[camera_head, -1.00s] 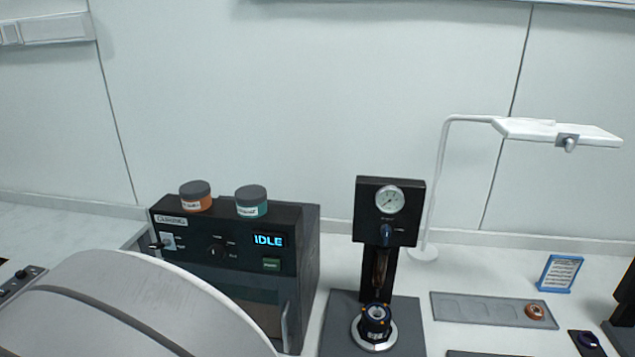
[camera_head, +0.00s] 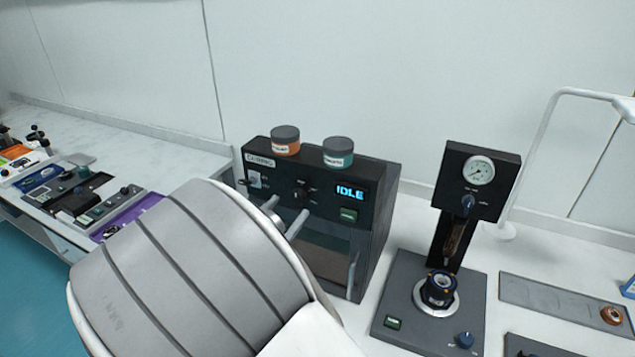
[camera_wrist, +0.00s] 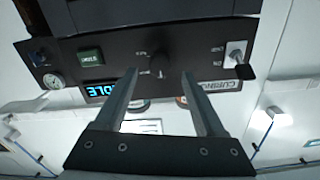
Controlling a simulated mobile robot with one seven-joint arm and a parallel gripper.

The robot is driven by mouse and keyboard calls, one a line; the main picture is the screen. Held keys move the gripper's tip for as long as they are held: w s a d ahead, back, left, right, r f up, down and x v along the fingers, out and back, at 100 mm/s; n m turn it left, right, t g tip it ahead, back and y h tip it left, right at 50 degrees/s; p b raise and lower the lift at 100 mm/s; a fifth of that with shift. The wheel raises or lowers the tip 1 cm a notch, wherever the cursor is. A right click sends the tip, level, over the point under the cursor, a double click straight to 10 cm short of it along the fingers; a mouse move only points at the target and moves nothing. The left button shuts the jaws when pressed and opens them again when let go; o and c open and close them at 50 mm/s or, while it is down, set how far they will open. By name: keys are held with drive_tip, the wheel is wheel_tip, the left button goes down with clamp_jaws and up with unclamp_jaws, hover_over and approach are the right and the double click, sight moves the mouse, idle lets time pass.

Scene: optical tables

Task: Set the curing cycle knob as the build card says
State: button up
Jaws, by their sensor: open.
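The curing unit (camera_head: 388,215) is a black box with a front panel and a display reading IDLE. Its black cycle knob (camera_head: 299,194) sits mid-panel between small labels, too small to read surely. My gripper (camera_head: 290,205) is open and empty in front of the panel, just below the knob in the head view. In the wrist view, which is upside down, the knob (camera_wrist: 160,60) lies between and beyond the two fingertips of my gripper (camera_wrist: 159,74); contact cannot be told. A blue-edged card (camera_head: 629,288) is cut off at the right edge; its text is unreadable.
An orange jar (camera_head: 285,141) and a teal jar (camera_head: 338,152) stand on the unit. A toggle switch (camera_head: 254,180) and green button (camera_head: 348,215) flank the knob. A gauge press (camera_head: 476,185) stands to the right, and a grey tray (camera_head: 550,297) lies beyond it.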

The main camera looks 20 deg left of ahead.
sight(296, 199)
drive_tip(key=shift+w+d, duration=0.15)
drive_tip(key=shift+w, duration=1.6)
clamp_jaws()
